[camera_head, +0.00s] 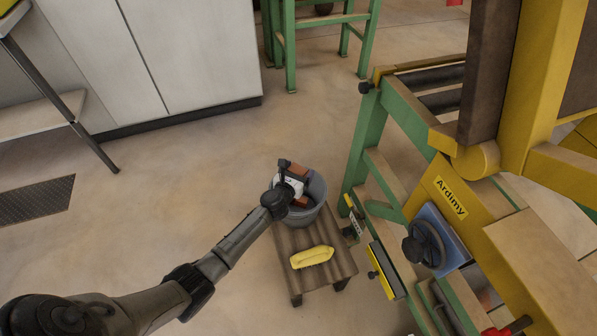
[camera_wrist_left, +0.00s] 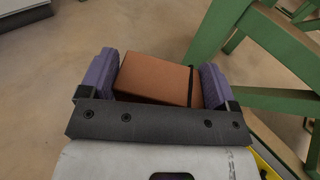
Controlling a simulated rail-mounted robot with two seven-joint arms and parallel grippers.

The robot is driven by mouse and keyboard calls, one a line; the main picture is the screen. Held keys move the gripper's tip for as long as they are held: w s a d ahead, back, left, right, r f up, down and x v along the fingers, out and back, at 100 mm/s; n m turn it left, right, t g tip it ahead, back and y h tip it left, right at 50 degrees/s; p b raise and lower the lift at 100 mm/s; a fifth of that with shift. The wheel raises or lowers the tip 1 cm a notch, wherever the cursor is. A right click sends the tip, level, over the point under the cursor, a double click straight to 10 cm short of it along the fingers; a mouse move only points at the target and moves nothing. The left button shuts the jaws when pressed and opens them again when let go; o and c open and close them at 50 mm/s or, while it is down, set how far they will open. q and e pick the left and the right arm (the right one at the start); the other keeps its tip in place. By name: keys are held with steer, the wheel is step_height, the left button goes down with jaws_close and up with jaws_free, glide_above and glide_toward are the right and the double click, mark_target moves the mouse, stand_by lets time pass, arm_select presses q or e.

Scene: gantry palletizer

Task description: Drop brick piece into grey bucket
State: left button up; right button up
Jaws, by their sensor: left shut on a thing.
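The grey bucket (camera_head: 313,212) stands on a low slatted wooden stand in the head view. My left gripper (camera_head: 298,184) is over the bucket's opening. It is shut on a reddish-brown brick piece (camera_wrist_left: 152,77), held between two purple-grey finger pads in the left wrist view. Parts of the brick piece (camera_head: 299,170) also show around the gripper in the head view. My gripper hides much of the bucket's inside, so I cannot tell how far the brick is from it. The bucket cannot be made out in the wrist view. My right gripper is not in view.
A yellow brush (camera_head: 312,257) lies on the wooden stand (camera_head: 333,279) in front of the bucket. A green and yellow machine frame (camera_head: 368,135) rises close on the right. Open floor (camera_head: 180,190) lies to the left, with a white cabinet (camera_head: 190,50) behind.

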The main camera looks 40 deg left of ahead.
arm_select(q)
steer(key=shift+f, duration=0.3)
steer(key=o, duration=0.8)
steer(key=shift+s+d+r+p, duration=0.15)
steer(key=shift+s+p, duration=0.2)
steer(key=shift+s, duration=0.1)
steer(key=p+v, duration=0.4)
steer(key=v, duration=0.8)
steer(key=shift+s+p, duration=0.4)
